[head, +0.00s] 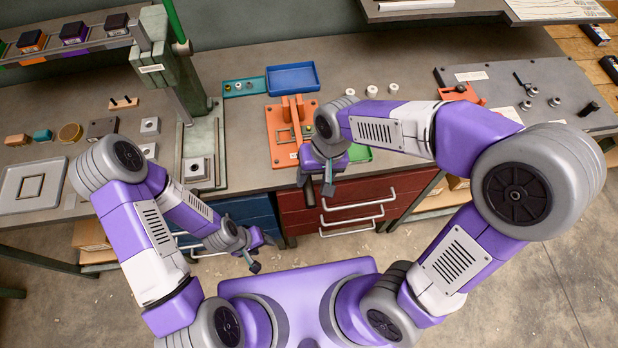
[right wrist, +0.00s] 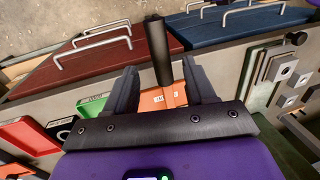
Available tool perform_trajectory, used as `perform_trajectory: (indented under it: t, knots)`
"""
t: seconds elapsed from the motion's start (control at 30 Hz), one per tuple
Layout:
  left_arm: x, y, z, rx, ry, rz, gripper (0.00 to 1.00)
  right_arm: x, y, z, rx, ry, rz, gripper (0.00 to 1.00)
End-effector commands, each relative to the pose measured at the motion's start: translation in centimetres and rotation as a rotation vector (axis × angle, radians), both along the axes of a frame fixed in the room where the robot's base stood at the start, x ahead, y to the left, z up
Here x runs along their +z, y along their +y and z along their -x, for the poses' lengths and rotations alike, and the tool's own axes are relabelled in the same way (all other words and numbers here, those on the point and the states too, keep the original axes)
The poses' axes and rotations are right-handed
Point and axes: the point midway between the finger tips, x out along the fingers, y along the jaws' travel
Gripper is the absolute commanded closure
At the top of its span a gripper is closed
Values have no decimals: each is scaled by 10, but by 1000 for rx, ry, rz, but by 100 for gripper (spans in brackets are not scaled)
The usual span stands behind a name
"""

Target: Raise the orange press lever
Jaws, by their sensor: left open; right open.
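The orange press (head: 281,140) stands on the bench, partly hidden behind my right arm in the head view. Its orange body (right wrist: 160,98) also shows between my fingers in the right wrist view. A black cylindrical handle (right wrist: 157,50), seemingly the press lever's grip, stands between the open fingers of my right gripper (right wrist: 162,88), with gaps on both sides. In the head view my right gripper (head: 316,182) is at the bench's front edge, in front of the press; the lever arm is mostly hidden. My left gripper (head: 262,252) is open and empty, low in front of the blue drawers.
Red drawers (head: 340,205) with metal handles are below the bench edge. A grey fixture plate (head: 530,85) is at right.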

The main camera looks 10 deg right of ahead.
Motion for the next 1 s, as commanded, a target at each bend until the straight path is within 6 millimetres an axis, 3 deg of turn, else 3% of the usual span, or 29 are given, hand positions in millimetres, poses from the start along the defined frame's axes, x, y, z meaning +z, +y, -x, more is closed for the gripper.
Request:
perform_trajectory:
  t: [0.1, 0.3, 0.67, 1.0]
  knots:
    - [-7, 0, 0, 0, 1, 0, 45, -23, 4, 1, 1, 4, 2, 45]
    - [-12, 0, 0, 0, 0, 0, 45, -46, 9, 1, 1, 3, 1, 45]
    - [-13, 0, 0, 0, 0, 0, 45, -51, 10, 0, 0, 0, 0, 45]
    - [-13, 0, 0, 0, 0, 0, 45, -51, 10, 0, 0, 0, 0, 96]
